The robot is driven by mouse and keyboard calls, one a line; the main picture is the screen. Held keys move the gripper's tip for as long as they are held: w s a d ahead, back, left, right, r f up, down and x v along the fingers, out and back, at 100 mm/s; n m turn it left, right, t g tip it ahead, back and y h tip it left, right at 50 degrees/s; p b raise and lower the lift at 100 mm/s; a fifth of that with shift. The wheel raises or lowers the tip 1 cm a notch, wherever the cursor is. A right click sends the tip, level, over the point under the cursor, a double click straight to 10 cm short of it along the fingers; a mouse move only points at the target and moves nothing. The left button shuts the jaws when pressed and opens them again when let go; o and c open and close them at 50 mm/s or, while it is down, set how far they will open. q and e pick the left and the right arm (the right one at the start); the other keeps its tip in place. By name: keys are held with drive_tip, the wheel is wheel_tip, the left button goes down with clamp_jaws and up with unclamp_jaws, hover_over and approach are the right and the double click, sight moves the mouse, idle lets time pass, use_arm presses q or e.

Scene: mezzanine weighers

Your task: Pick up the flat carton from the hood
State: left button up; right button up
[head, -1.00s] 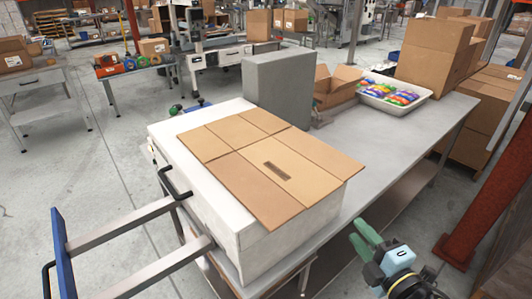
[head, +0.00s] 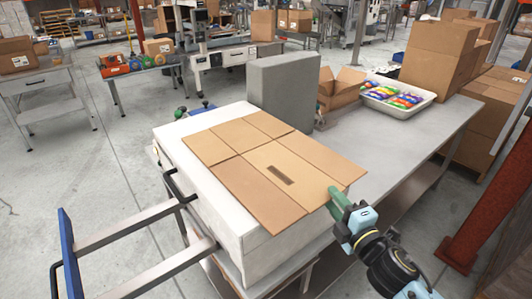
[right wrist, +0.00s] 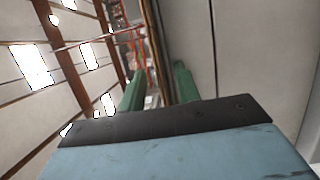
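The flat carton (head: 243,183) is a brown folded sheet with a dark slot mark. It lies flat on the white hood (head: 270,254), its right edge reaching the hood's edge. My right gripper (head: 337,201) is at the carton's near right edge, its green fingers close to the corner. In the right wrist view the two green fingers (right wrist: 159,88) stand apart, with the carton's thin brown edge (right wrist: 153,38) showing between them. A gap shows beside the edge, so the fingers do not look closed on it. My left gripper is not in view.
A grey block (head: 284,92) stands behind the hood. An open box (head: 341,91) and a white tray (head: 424,106) of colourful packs sit farther along the bench (head: 395,140). Metal bars with a blue end (head: 70,250) jut out at left. A red post (head: 490,200) stands at right.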

drive_tip(key=x, duration=0.3)
drive_tip(key=shift+c, duration=0.3)
clamp_jaws()
